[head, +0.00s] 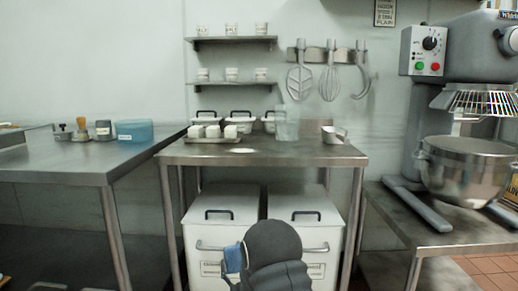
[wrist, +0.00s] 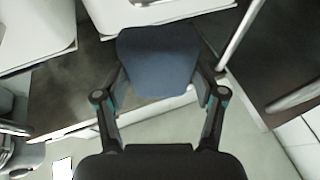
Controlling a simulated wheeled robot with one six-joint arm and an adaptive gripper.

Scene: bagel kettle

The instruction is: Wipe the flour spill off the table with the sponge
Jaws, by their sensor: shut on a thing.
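The flour spill (head: 241,151) is a small white patch on the steel table (head: 290,154), near the middle of its top. The blue sponge (head: 233,259) shows beside my dark wrist in the head view, low in front of the white bins. In the wrist view my gripper (wrist: 160,78) is shut on the sponge (wrist: 158,55), with one finger at each side of it. My gripper and the sponge are apart from the table and the spill. My wrist hides part of the gripper in the head view.
A tray of white blocks (head: 214,132), a clear container (head: 287,124) and a metal scoop (head: 333,135) stand on the table. White lidded bins (head: 305,215) fill the space under it. A side table (head: 75,162) is left, a large mixer (head: 465,165) right.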

